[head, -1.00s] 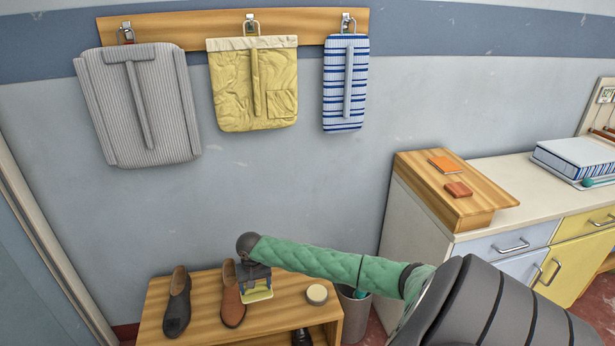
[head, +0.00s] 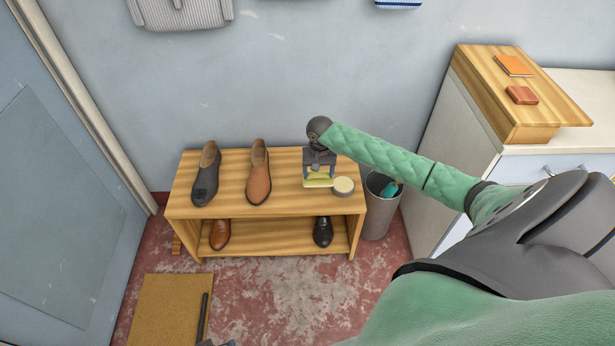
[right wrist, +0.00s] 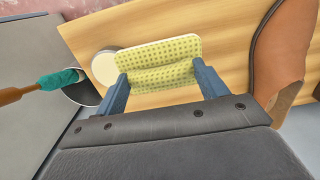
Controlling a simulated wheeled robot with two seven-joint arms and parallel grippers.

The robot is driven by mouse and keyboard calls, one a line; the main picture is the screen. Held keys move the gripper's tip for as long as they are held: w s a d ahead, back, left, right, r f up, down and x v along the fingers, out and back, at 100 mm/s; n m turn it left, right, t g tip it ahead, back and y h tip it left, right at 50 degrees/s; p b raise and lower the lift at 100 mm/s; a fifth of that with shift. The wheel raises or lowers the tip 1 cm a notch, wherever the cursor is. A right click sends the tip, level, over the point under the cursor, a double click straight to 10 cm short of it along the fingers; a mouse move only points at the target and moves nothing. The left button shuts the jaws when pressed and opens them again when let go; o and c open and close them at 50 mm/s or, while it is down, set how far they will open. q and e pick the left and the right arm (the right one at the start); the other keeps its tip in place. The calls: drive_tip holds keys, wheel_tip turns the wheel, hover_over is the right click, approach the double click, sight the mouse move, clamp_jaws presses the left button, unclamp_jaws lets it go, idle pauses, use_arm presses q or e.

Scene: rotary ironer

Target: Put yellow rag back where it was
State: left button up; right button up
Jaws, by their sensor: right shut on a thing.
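The yellow rag (head: 318,183) is between the fingers of my right gripper (head: 319,175), at the right part of the wooden shoe bench's top. In the right wrist view the rag (right wrist: 158,62) is dotted and folded, with a blue finger at each side, so my right gripper (right wrist: 160,80) is shut on it. It is just left of the round tin in the head view. I cannot tell whether the rag touches the bench top (head: 225,207). A small blue-grey piece at the bottom edge may be my left gripper (head: 218,343); its fingers cannot be made out.
A dark shoe (head: 206,175) and a brown shoe (head: 258,174) stand left of the rag. The pale round tin (head: 343,187) is close on its right. A grey bin (head: 380,215) stands beside the bench. More shoes are on the lower shelf.

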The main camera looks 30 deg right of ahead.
drive_tip(key=w+f, duration=0.1)
drive_tip(key=w+a+f, duration=0.1)
drive_tip(key=w, duration=0.1)
drive_tip(key=w+f, duration=0.1)
drive_tip(key=w, duration=0.1)
drive_tip(key=shift+w+a+f, duration=0.1)
drive_tip(key=shift+w+a, duration=0.05)
drive_tip(key=shift+a, duration=0.2)
wheel_tip(320, 180, down, 3)
drive_tip(key=shift+f, duration=0.55)
use_arm(q)
drive_tip(key=shift+s+a+r, duration=0.1)
drive_tip(key=shift+a+r, duration=0.05)
drive_tip(key=shift+r, duration=0.7)
use_arm(e)
drive_tip(key=shift+f, duration=0.1)
drive_tip(key=o, duration=0.9)
drive_tip(key=shift+o, duration=0.2)
